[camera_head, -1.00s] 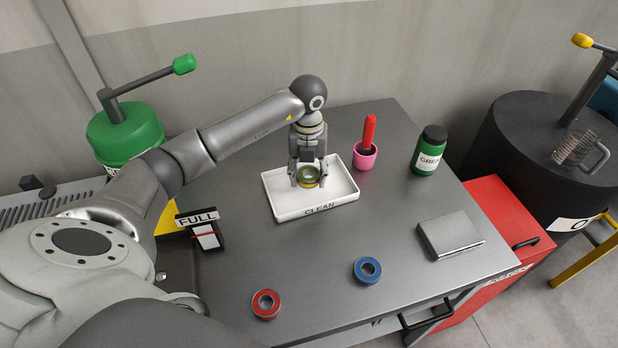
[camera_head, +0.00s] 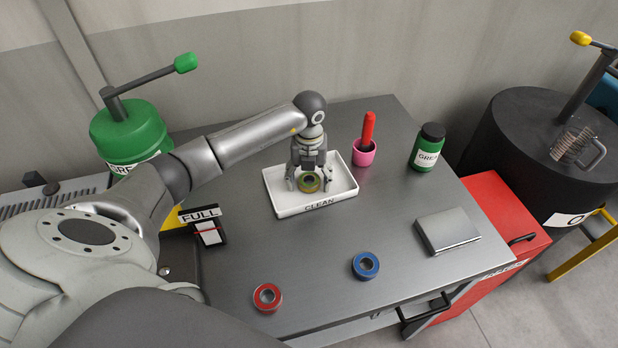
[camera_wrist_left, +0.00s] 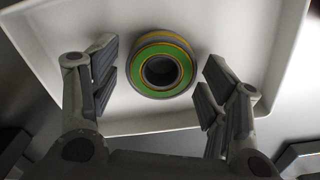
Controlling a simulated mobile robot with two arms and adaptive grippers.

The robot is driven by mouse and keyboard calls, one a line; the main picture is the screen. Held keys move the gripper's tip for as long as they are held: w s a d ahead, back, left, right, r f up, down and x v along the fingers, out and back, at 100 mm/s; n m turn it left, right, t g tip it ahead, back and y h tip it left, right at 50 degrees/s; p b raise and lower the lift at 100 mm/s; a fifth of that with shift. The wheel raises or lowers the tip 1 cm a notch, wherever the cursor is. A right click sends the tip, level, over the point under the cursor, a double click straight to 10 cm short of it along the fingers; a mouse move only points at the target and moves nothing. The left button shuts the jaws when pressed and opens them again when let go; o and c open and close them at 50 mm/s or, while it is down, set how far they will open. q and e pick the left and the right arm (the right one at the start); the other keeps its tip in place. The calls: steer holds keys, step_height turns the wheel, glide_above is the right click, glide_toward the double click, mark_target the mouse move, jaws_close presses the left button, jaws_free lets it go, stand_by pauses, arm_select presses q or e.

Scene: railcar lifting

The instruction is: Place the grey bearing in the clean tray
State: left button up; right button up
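The white tray marked CLEAN (camera_head: 283,206) stands on the grey table. A bearing (camera_head: 299,182) with a green face, a yellow-orange rim and a dark centre hole rests in it; I see no plainly grey bearing. In the left wrist view the bearing (camera_wrist_left: 143,86) lies on the tray floor (camera_wrist_left: 215,35). My left gripper (camera_head: 309,184) is over the tray, pointing down, with its fingers either side of the bearing. In the left wrist view the gripper (camera_wrist_left: 158,88) is open, with a gap between each finger and the bearing. My right gripper is not in view.
A red bearing (camera_head: 257,298) and a blue bearing (camera_head: 356,266) lie near the table's front. A pink cup (camera_head: 363,156) with a red-handled tool, a green grease jar (camera_head: 424,155) and a grey flat box (camera_head: 448,230) are to the right. A FULL sign (camera_head: 199,215) stands left.

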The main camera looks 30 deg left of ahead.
mark_target(309, 181)
arm_select(q)
steer(key=shift+r, duration=0.1)
steer(key=shift+r, duration=0.2)
steer(key=shift+w+r, duration=0.1)
steer(key=shift+r, duration=0.25)
step_height(309, 181, up, 11)
steer(key=b, duration=0.3)
stand_by(0.3)
